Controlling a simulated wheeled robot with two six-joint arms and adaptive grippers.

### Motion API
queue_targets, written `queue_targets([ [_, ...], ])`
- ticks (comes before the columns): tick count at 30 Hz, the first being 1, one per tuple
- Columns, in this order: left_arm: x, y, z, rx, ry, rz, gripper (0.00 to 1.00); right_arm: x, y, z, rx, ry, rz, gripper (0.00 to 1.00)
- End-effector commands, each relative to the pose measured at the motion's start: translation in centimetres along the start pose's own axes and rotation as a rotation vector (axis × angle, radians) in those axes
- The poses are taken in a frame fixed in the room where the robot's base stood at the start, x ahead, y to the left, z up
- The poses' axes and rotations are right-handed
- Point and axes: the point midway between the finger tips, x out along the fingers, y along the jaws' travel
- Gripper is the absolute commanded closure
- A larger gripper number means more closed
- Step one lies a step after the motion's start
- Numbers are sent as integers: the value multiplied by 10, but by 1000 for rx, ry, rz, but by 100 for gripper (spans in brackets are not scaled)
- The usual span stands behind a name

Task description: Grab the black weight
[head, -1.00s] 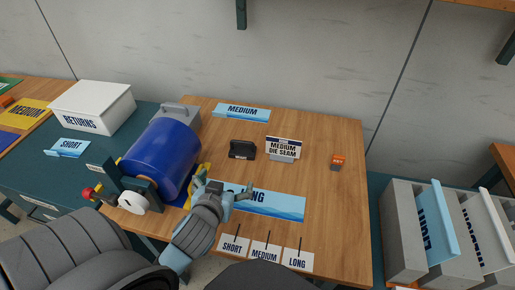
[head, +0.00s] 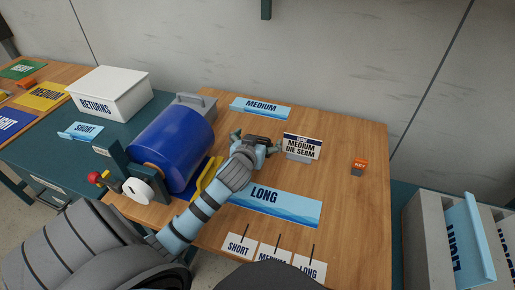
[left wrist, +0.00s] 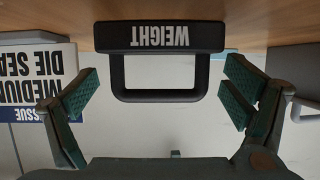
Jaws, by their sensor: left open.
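The black weight (left wrist: 160,37) has a block lettered WEIGHT and a loop handle; in the left wrist view it appears upside down at top centre. In the head view the weight (head: 262,139) stands on the wooden table, largely hidden behind my left gripper (head: 257,146). My left gripper is open, its two green-padded fingers (left wrist: 156,98) spread on either side of the weight's handle, with gaps between pads and handle. My right gripper is not in view.
A MEDIUM DIE SEAM sign (head: 302,146) stands close to the right of the weight. A blue roll (head: 172,146) is to the left. A blue LONG sheet (head: 285,207) lies in front, a MEDIUM strip (head: 261,107) behind. An orange KEY block (head: 359,167) sits farther right.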

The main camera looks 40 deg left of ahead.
Motion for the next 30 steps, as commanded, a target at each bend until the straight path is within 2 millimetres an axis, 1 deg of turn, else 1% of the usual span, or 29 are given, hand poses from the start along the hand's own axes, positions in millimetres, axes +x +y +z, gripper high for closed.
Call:
queue_targets([
  [3,-1,0,-1,0,0,0,6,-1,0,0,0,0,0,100],
  [5,-1,0,-1,1,0,0,15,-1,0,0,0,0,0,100],
  [18,-1,-1,0,0,-1,-1,86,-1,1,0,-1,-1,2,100],
  [19,-1,-1,0,0,-1,-1,89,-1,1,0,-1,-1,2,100],
  [26,-2,0,-2,0,2,0,89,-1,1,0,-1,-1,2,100],
  [30,-5,0,-11,0,4,1,89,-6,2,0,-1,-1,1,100],
])
